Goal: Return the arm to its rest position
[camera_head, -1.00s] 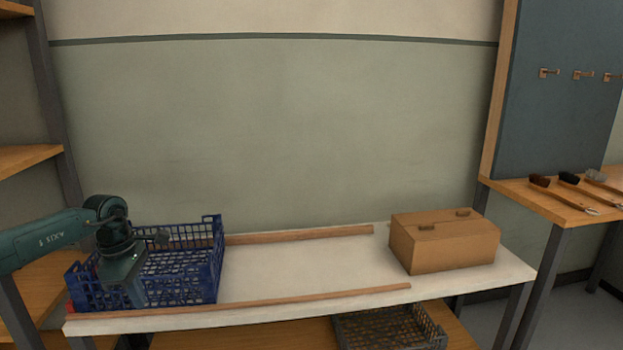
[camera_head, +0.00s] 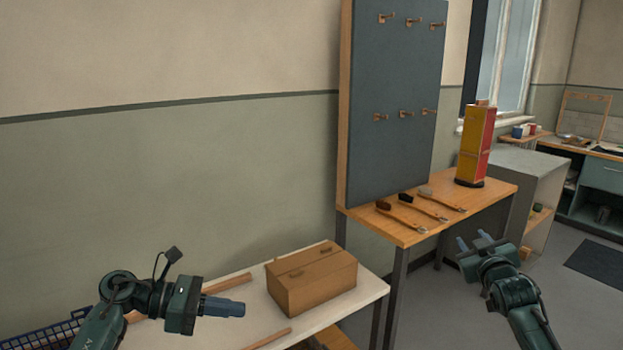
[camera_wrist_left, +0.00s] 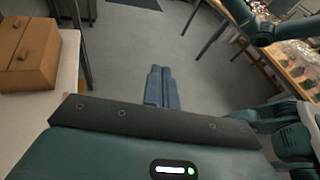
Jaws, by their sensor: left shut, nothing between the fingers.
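My left gripper (camera_head: 238,309) is in the lower left of the head view, in front of the white table. Its fingers point right, are shut and hold nothing. In the left wrist view the two blue-grey fingers (camera_wrist_left: 160,84) lie together above bare grey floor. My right gripper (camera_head: 475,241) is at the lower right of the head view, in front of the wooden bench, with its two fingers apart and nothing visible between them.
A brown box (camera_head: 312,279) sits on the white table (camera_head: 258,292); a blue crate (camera_head: 45,338) is at lower left. Grey floor (camera_head: 420,300) is open between table and right arm.

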